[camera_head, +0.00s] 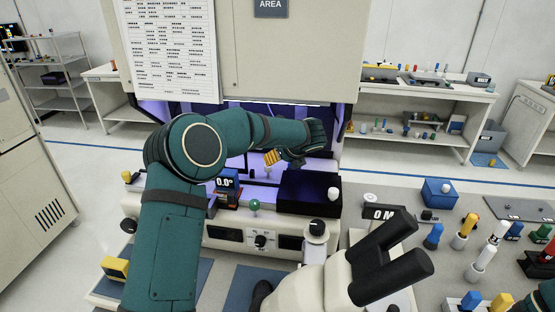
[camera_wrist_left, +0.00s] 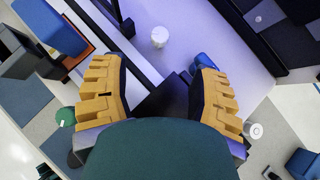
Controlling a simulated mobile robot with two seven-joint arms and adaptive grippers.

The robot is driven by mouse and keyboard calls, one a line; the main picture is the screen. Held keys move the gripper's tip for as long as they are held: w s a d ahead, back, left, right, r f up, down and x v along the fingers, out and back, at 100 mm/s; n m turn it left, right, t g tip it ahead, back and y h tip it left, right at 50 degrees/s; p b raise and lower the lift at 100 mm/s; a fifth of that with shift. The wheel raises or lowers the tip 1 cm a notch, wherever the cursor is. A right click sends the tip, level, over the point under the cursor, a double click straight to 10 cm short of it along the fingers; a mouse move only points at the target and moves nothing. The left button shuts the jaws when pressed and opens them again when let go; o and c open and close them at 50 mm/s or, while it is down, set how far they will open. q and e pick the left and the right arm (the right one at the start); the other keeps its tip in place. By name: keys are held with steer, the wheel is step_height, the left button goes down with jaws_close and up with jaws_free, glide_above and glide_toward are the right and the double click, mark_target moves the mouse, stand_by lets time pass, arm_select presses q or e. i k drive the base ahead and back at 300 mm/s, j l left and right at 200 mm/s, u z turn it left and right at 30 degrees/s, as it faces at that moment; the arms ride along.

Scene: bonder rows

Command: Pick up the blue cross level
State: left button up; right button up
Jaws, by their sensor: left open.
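My left gripper (camera_head: 284,159) reaches into the lit bay of the bench machine. Its yellow fingers are apart, with nothing between them, in the left wrist view (camera_wrist_left: 158,72). A small blue piece (camera_wrist_left: 205,61) shows just beyond the right-hand finger, which partly hides it. It may be the blue cross level, but its shape is not clear. In the head view my arm and gripper hide that spot. A blue unit with a 0.0° display (camera_head: 226,184) stands left of the gripper. My right gripper is out of the picture.
A black box (camera_head: 308,190) lies right of the gripper, and a green knob (camera_head: 254,205) is in front. Black eyepieces (camera_head: 390,260) rise at the front. The right-hand table carries a blue box (camera_head: 440,193) and several small coloured parts. The bay floor has bare patches.

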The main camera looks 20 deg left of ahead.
mark_target(228, 179)
steer(key=k+j, duration=0.1)
steer(key=k, duration=0.4)
steer(key=k+j, duration=0.1)
steer(key=k, duration=0.4)
